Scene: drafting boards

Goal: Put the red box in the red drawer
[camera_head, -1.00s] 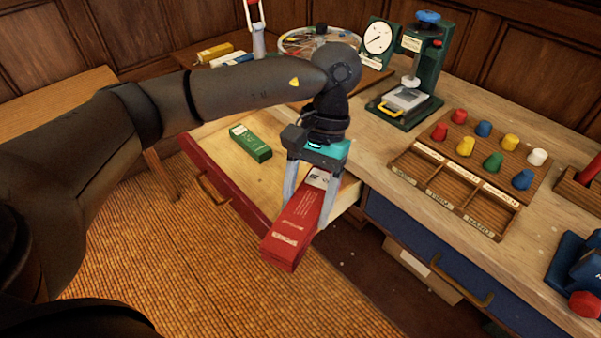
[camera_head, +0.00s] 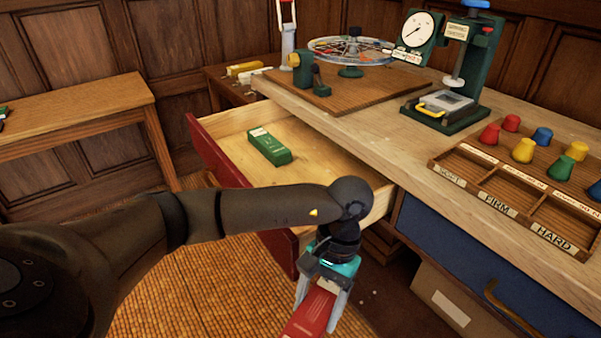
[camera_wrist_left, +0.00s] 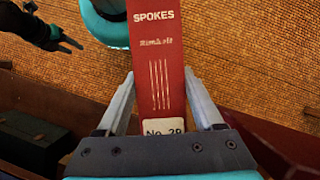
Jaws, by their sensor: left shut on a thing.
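The red box (camera_head: 312,314), labelled SPOKES, is held in my left gripper (camera_head: 322,290). The box is cut off by the bottom edge of the head view. In the left wrist view the red box (camera_wrist_left: 160,65) sits between the two fingers of my left gripper (camera_wrist_left: 160,100). The red drawer (camera_head: 215,155) is pulled open, and my arm crosses in front of its near part. The gripper and box are outside the drawer, at its near right end. A dark shape (camera_wrist_left: 45,30) at the wrist view's upper left may be my right gripper; its jaws are unclear.
A green box (camera_head: 270,147) lies in the drawer, with bare floor around it. A closed blue drawer (camera_head: 450,245) is to the right. The desk (camera_head: 380,145) carries a green gauge stand (camera_head: 450,100) and a wooden sorting tray (camera_head: 520,190) with coloured pegs.

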